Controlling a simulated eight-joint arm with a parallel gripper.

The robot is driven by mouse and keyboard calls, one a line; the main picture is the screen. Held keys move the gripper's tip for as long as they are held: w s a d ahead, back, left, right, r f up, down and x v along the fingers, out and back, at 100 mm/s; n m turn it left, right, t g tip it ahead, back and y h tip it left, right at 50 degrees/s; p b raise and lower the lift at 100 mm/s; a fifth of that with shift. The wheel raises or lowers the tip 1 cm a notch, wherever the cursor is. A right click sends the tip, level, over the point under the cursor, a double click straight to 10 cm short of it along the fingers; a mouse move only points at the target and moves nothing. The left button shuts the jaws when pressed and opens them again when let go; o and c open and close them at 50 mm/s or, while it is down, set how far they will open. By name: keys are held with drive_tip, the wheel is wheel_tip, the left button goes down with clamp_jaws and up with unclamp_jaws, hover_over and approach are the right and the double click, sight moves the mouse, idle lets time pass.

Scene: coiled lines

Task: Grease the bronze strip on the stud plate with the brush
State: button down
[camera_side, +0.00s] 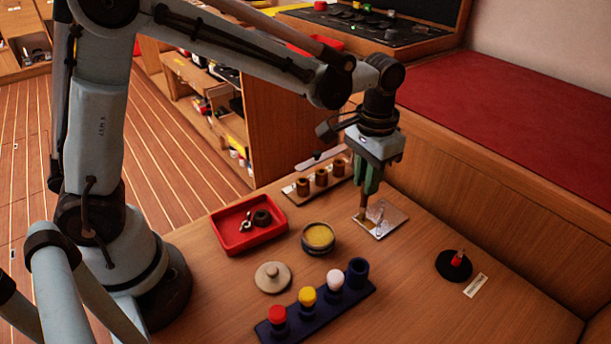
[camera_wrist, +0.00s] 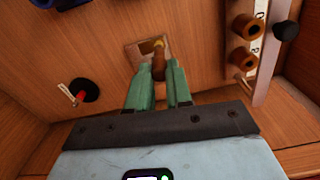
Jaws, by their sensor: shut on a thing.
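My gripper (camera_side: 369,183) is shut on the brush (camera_side: 364,204), which hangs bristles-down over the left part of the stud plate (camera_side: 390,219). The plate is a small pale metal rectangle with an upright stud. In the wrist view, my gripper (camera_wrist: 157,68) has its green fingers on either side of the brown brush handle (camera_wrist: 158,70). A yellowish brush end reaches over the plate (camera_wrist: 131,56). A brown patch on the plate there may be the bronze strip (camera_wrist: 147,47). I cannot tell whether the bristles touch it.
An open tin of yellow grease (camera_side: 318,236) stands left of the plate, with a round lid (camera_side: 272,277) nearby. A red tray (camera_side: 228,243), a rack of brown cups (camera_side: 321,177), a blue bottle rack (camera_side: 316,315) and a red piece on a black disc (camera_side: 455,262) surround it.

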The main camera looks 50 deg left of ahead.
drive_tip(key=shift+d, duration=0.25)
drive_tip(key=shift+d, duration=0.1)
drive_tip(key=shift+d, duration=0.6)
drive_tip(key=shift+d, duration=0.1)
drive_tip(key=shift+d, duration=0.6)
drive_tip(key=shift+a, duration=0.1)
drive_tip(key=shift+a+f, duration=0.1)
drive_tip(key=shift+a, duration=0.6)
drive_tip(key=shift+a, duration=0.1)
drive_tip(key=shift+a, duration=0.6)
